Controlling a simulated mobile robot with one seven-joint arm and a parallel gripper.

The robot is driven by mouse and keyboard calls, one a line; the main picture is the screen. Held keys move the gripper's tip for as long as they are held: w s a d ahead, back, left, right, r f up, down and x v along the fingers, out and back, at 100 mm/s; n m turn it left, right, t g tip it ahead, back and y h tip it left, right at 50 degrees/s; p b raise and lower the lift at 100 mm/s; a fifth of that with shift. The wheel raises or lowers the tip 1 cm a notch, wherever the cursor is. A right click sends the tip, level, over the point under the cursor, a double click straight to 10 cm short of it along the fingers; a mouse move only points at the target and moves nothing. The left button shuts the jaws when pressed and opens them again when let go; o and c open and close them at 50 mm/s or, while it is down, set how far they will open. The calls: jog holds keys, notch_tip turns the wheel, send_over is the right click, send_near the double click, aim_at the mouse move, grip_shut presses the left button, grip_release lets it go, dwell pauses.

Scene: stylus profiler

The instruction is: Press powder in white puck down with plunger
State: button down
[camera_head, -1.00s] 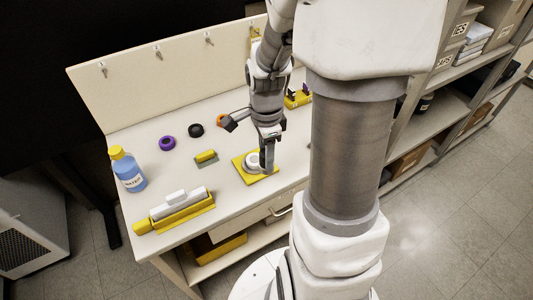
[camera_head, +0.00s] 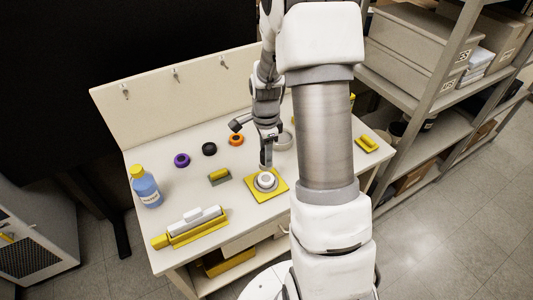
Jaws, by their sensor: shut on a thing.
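The white puck (camera_head: 266,182) sits on a yellow square plate (camera_head: 279,191) near the front of the white bench. It looks like a pale ring with a grey outer edge. The powder inside it cannot be made out. My gripper (camera_head: 266,164) points down just behind the puck's rim in the picture. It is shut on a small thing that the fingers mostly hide. I cannot tell whether it touches the puck, and I cannot make out the plunger for certain.
Shelving (camera_head: 440,80) is at right.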

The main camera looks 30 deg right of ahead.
jog(key=b, duration=0.4)
send_over(266, 179)
jog(key=shift+w+d+f, duration=0.1)
jog(key=shift+f, duration=1.2)
jog(key=shift+w+f, duration=0.1)
jog(key=shift+f, duration=1.2)
jog(key=shift+f+b, duration=0.4)
jog(key=shift+f, duration=0.1)
jog(key=shift+s+f, duration=0.15)
dwell(0.8)
jog(key=shift+r+p, duration=2.6)
jog(key=shift+r, duration=1.05)
jog(key=shift+f, duration=0.1)
